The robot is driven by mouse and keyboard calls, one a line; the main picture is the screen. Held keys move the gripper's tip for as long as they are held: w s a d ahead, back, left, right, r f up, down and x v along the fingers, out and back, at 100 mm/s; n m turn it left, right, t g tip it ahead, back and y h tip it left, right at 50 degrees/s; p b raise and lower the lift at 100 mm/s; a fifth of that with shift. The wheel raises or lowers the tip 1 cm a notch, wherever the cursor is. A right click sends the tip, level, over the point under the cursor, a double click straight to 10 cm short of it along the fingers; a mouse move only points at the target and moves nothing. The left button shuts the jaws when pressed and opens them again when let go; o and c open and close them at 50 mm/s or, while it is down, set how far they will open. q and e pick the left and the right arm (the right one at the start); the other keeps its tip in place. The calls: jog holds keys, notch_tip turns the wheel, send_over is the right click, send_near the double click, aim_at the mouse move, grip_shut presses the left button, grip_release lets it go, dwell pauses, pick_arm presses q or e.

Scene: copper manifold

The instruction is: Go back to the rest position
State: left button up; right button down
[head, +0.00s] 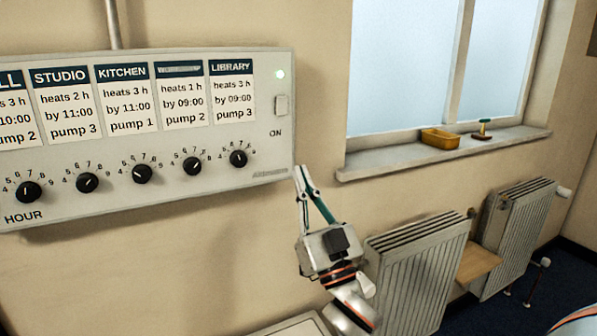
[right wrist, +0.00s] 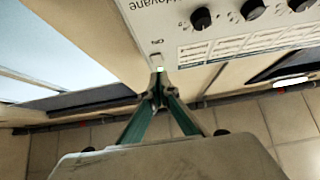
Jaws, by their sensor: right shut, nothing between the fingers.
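My right gripper (head: 304,181) is shut and empty in the head view, its fingertips pointing up just off the lower right corner of the white control panel (head: 262,140). In the right wrist view the closed fingertips (right wrist: 158,84) appear close to the panel's corner (right wrist: 150,25); I cannot tell whether they touch it. The panel carries label cards (head: 123,97), a row of black knobs (head: 142,173), a green lit lamp (head: 280,74) and a switch (head: 282,104) marked ON. My left gripper is not in view.
Two radiators (head: 412,280) (head: 512,235) stand along the wall below the window sill (head: 400,164), with a wooden board (head: 478,263) between them. A yellow tray (head: 440,139) and a small green-topped object (head: 484,123) sit on the sill. The wall below the panel is bare.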

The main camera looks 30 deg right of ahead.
dwell(0.4)
jog(key=s+a+f+n+g+y, duration=0.1)
jog(key=a+f+g, duration=0.15)
jog(key=f, duration=0.85)
jog(key=s+a+f+n+g+y, duration=0.1)
jog(key=f+g, duration=0.2)
jog(key=f, duration=0.7)
jog(key=s+a+f+n+g+y, duration=0.1)
jog(key=f+g, duration=0.2)
jog(key=f, duration=0.8)
jog(key=s+a+f+n+g, duration=0.1)
jog(key=s+a+f+g, duration=0.1)
jog(key=s+f, duration=0.7)
jog(key=s+a+f+n+g+y, duration=0.1)
jog(key=s+a+f+g, duration=0.1)
jog(key=s+f+g, duration=0.3)
jog(key=s+f, duration=0.4)
jog(key=f, duration=0.5)
jog(key=shift+s+f, duration=0.3)
jog(key=shift+a, duration=0.1)
